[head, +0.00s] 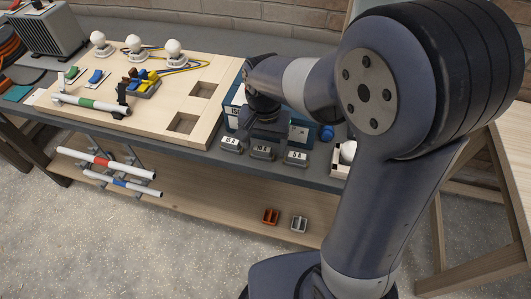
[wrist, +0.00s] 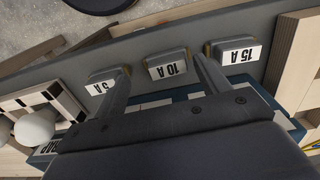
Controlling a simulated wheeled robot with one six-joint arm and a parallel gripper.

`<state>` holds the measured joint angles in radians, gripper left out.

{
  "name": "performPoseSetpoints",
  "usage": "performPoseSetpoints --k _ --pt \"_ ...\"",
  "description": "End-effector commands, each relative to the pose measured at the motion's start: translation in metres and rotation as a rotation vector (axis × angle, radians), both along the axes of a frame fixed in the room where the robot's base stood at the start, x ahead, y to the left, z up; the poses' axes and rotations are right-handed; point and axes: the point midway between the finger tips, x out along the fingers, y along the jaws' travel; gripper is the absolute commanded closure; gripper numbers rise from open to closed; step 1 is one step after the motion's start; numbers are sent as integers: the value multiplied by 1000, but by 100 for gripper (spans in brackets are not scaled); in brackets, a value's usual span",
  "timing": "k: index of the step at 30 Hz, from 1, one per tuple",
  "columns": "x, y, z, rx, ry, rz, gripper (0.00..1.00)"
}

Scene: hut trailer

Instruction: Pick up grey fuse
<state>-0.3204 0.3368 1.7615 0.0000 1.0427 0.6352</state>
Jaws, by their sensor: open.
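Three grey fuse-like blocks stand in a row along the front edge of the grey bench, labelled 15 A (head: 231,145), 10 A (head: 262,153) and 5 A (head: 296,158). In the wrist view the 5 A block (wrist: 101,86), 10 A block (wrist: 168,66) and 15 A block (wrist: 237,52) appear upside down. My gripper (head: 266,133) is open and points down over the row. In the wrist view its two fingers (wrist: 162,66) lie either side of the 10 A block, with nothing held. Whether the fingers touch any block cannot be told.
A blue box (head: 299,132) stands behind the blocks, partly hidden by my arm. A wooden board (head: 215,75) with bulbs and wires lies to the left. On the lower shelf (head: 200,205) sit small orange (head: 270,216) and grey (head: 299,223) pieces.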

Motion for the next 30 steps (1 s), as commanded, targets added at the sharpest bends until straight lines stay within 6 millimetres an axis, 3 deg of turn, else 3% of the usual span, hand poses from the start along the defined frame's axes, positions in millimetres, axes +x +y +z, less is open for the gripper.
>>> performPoseSetpoints --k 4,9,15,24,30 --pt "-1 1 -24 -2 5 0 29" --pt "0 1 -37 0 2 0 29" --pt "0 1 -37 -1 1 0 29" --pt "0 1 -36 0 0 0 51" --pt "0 2 -36 0 0 0 52"
